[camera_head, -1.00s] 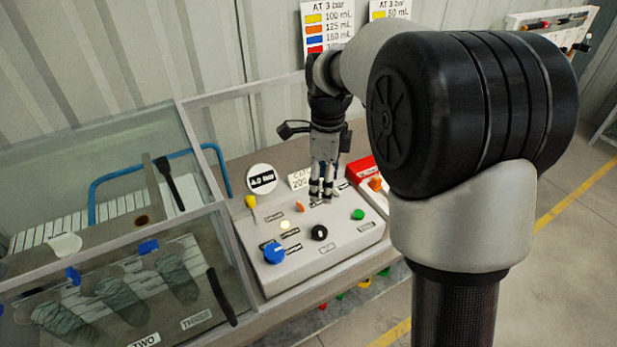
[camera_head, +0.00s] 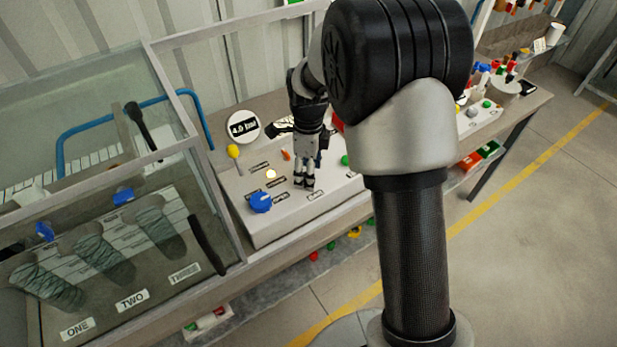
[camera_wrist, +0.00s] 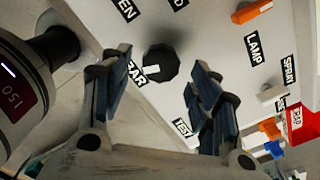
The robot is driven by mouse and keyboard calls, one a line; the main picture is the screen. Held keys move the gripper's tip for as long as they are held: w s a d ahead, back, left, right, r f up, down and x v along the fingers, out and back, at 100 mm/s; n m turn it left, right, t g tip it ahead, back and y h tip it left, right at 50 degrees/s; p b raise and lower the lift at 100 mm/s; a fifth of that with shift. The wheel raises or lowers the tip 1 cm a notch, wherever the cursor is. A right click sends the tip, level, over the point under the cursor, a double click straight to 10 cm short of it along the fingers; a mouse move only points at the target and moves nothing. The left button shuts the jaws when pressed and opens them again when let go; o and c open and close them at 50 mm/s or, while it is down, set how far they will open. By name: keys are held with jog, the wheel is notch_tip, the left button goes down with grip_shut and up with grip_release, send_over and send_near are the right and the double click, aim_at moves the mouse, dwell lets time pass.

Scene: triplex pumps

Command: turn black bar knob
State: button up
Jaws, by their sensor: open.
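The black bar knob (camera_wrist: 161,64) is round and faceted with a white pointer mark, on the light grey control panel (camera_head: 262,234). The label "BAR" beside it is partly covered by a finger in the wrist view. My gripper (camera_wrist: 158,85) is open, with one blue-padded finger on each side of the knob in that picture. Whether the fingers touch the knob cannot be told.
A blue knob (camera_head: 260,201), a yellow knob (camera_head: 233,151), a lit lamp (camera_head: 271,174) and a green button (camera_head: 345,160) surround my gripper on the panel. A round gauge reading 4.0 bar (camera_head: 243,126) stands behind. A glass-walled case (camera_head: 190,145) stands at the left.

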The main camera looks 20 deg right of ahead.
jog(key=shift+f, duration=0.8)
jog(key=shift+c, duration=0.2)
jog(key=c, duration=1)
